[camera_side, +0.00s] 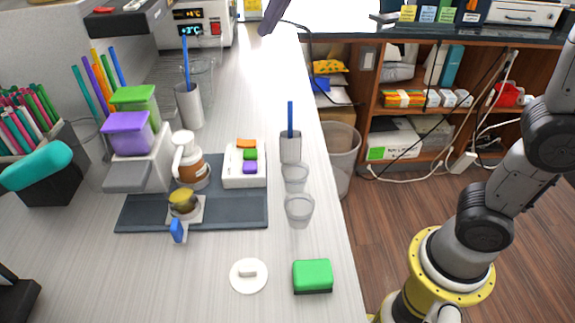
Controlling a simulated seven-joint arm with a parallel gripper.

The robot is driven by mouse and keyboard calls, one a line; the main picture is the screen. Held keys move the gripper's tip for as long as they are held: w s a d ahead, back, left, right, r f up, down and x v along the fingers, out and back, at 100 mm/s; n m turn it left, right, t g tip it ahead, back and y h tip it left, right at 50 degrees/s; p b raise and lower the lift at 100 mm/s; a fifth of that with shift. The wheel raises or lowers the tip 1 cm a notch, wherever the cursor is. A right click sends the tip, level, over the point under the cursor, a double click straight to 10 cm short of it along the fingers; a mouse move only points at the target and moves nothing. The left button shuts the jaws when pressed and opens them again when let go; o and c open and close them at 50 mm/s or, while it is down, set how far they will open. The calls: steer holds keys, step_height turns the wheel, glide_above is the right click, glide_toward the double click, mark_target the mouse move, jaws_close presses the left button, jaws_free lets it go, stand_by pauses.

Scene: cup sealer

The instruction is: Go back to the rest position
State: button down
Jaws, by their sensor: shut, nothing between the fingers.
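My arm (485,215) rises from its yellow-ringed base at the right and leaves the picture at the right edge. A dark tapered tip (272,18) comes in from the top edge, above the far end of the counter; it looks like the end of my gripper, shut and holding nothing. Most of the gripper is cut off by the frame. The tip is apart from the cups and tools on the counter.
The white counter (335,255) holds a dark mat (135,215), clear cups (299,210), a green sponge (312,275), a white lid (248,275) and a brown-and-white jug (188,165). Lidded boxes (126,134) stand left. A machine with displays (195,20) is behind.

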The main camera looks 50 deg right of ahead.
steer(key=s+d+f+m, duration=0.1)
steer(key=s+d+f, duration=0.25)
steer(key=s, duration=0.35)
steer(key=s+d+f, duration=0.2)
steer(key=s+d, duration=0.2)
steer(key=s, duration=0.4)
steer(key=s+d+f, duration=0.1)
steer(key=s+f, duration=0.7)
steer(key=f, duration=0.4)
steer(key=shift+s+g+h, duration=0.2)
steer(key=shift+g+h, duration=0.2)
